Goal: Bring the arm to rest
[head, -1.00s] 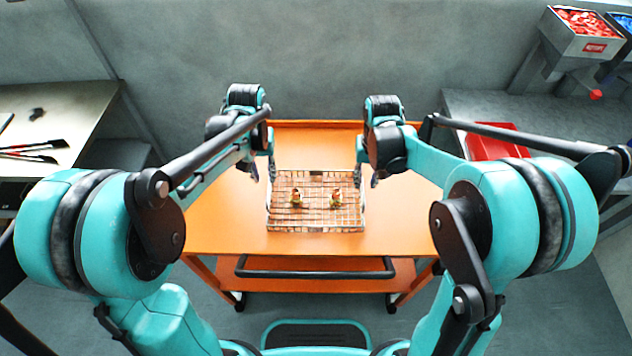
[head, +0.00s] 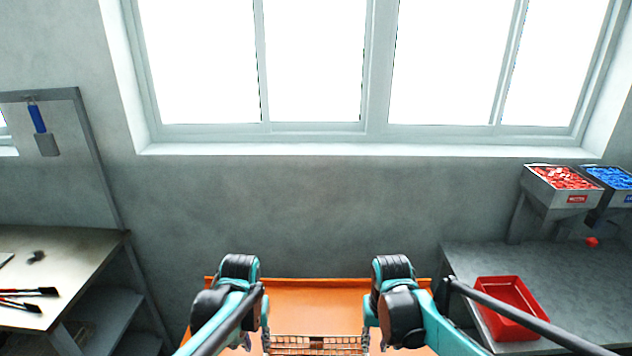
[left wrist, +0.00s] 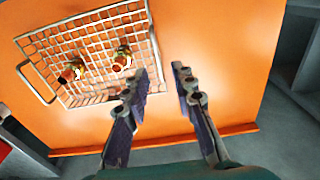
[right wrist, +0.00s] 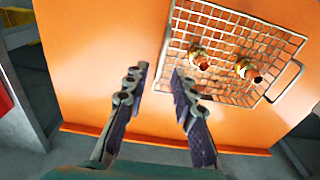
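A wire mesh basket (left wrist: 95,45) rests on the orange cart top (left wrist: 205,35). It also shows in the right wrist view (right wrist: 235,40), and only its far edge shows at the bottom of the head view (head: 315,342). Two brass fittings with reddish ends, one (left wrist: 70,72) and another (left wrist: 122,60), sit in it. My left gripper (left wrist: 160,72) is open and empty beside one side of the basket. My right gripper (right wrist: 160,72) is open and empty beside the opposite side. Whether any fingertip touches the basket I cannot tell.
A bench with brushes (head: 30,298) stands at left. A grey bench (head: 540,275) at right holds a red tray (head: 512,308), with bins of red parts (head: 562,180) and blue parts (head: 610,178) above it. A wall with a window (head: 375,60) is behind the cart.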

